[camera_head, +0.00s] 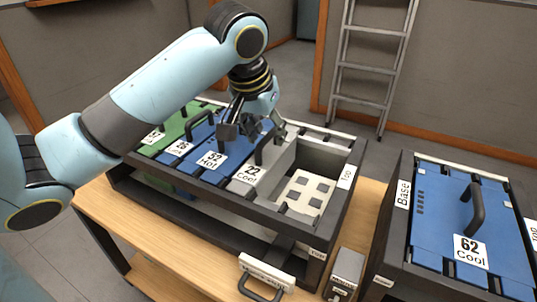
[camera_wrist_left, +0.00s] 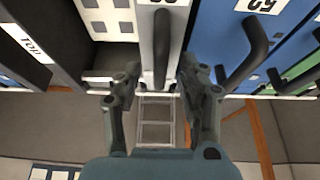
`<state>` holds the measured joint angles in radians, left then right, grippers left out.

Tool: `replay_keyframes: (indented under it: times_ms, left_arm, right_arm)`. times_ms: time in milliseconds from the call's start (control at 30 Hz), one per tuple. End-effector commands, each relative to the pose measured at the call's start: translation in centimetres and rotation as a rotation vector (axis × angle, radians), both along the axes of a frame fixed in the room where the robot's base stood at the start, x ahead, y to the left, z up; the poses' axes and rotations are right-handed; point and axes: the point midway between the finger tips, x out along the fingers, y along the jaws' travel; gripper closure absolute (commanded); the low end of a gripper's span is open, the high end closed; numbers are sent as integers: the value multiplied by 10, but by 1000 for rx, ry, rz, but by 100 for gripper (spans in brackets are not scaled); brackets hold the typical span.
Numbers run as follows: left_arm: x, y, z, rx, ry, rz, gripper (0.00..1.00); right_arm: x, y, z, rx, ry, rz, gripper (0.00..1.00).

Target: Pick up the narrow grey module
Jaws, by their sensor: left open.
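The narrow grey module (camera_head: 272,171), with a white label reading 22 Cool, sits in a slot of the dark rack (camera_head: 330,232), between a blue module and an open bay. Its black handle (camera_head: 265,147) stands up from its top. In the left wrist view, the grey module (camera_wrist_left: 147,38) is at top centre with its dark handle (camera_wrist_left: 161,50) running lengthwise. My left gripper (camera_head: 250,127) is open above the rack's far part, near that handle. In the wrist view its fingers (camera_wrist_left: 158,80) lie to either side of the handle's lower end; contact cannot be told.
Blue modules (camera_head: 222,148) and a green module (camera_head: 178,124) with handles stand left of it. The open bay (camera_head: 322,165) on the right shows a pale perforated plate (camera_head: 305,190). A second rack (camera_head: 395,250) at right holds a wide blue module (camera_head: 440,210). A ladder (camera_head: 370,65) leans behind.

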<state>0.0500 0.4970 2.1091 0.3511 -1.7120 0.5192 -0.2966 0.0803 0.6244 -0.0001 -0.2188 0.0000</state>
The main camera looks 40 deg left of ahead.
Motion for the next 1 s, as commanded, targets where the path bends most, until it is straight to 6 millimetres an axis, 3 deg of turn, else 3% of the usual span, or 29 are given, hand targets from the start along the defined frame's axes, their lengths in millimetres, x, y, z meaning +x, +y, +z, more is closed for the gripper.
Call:
replay_keyframes:
  times_ms: [100,333,667,1000]
  left_arm:
    - [6,2,-19,1,4,1,59]
    - [8,3,-19,3,1,0,59]
    - [7,3,-19,2,2,0,100]
    - [7,2,-19,2,2,0,100]
  right_arm:
    - [2,0,-8,0,-2,0,60]
    - [-3,0,-7,0,5,0,60]
    - [-9,0,-7,0,15,-1,60]
    - [-9,0,-7,1,14,-1,60]
